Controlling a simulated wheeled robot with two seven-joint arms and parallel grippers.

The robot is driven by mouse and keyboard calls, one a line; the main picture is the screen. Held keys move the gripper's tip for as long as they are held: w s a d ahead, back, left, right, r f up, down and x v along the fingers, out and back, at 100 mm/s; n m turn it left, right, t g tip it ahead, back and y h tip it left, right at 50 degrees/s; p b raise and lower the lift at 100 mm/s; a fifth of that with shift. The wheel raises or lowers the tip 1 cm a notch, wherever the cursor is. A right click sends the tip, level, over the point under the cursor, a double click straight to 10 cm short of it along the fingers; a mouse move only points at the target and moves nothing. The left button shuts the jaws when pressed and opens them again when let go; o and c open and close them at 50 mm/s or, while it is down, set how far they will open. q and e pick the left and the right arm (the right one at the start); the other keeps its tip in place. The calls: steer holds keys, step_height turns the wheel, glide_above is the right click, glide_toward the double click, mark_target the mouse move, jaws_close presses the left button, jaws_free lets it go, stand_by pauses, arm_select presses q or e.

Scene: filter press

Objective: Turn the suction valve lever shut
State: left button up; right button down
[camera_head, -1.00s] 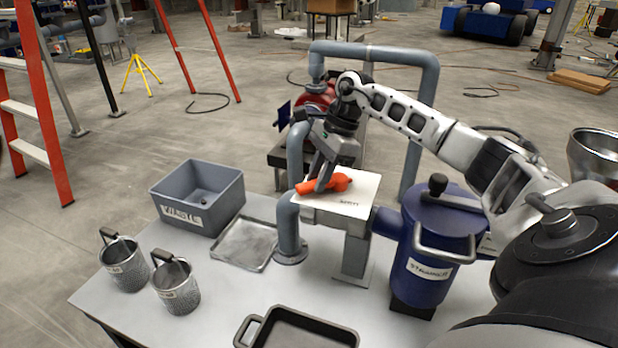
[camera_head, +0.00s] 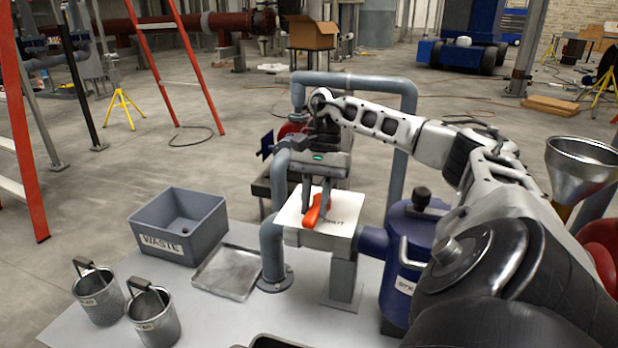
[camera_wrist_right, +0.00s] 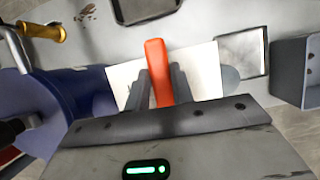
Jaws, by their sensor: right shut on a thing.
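The orange-red suction valve lever (camera_head: 313,213) sits over a white labelled plate (camera_head: 346,207) on the pipework. It runs roughly front to back in the head view. In the right wrist view the lever (camera_wrist_right: 156,62) stands between the two grey fingers of my right gripper (camera_wrist_right: 161,82). My right gripper (camera_head: 315,203) comes down from above and is shut on the lever. The fingers hide part of the lever and its pivot. My left gripper is not in view.
A grey vertical pipe (camera_head: 271,250) stands just left of the plate, and a blue strainer (camera_head: 400,285) stands at its right. A grey waste bin (camera_head: 180,226), a shallow tray (camera_head: 226,272) and two mesh baskets (camera_head: 98,296) are on the table's left.

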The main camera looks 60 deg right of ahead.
mark_target(318, 202)
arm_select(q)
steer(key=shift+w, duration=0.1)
arm_select(e)
steer(key=shift+r, duration=0.1)
stand_by(0.4)
steer(key=c, duration=1.2)
jaws_free()
steer(key=shift+s, duration=0.1)
steer(key=shift+d, duration=0.1)
steer(key=p+v, duration=0.1)
steer(key=v, duration=0.4)
steer(key=shift+r, duration=0.3)
arm_select(q)
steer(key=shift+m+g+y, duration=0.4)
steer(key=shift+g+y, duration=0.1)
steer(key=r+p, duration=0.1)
steer(key=p, duration=0.2)
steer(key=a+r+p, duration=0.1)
steer(key=p, duration=0.2)
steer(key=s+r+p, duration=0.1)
steer(key=p, duration=0.2)
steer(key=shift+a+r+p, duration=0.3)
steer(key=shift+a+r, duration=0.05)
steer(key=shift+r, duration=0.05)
arm_select(e)
steer(key=v, duration=1)
steer(key=shift+r, duration=0.1)
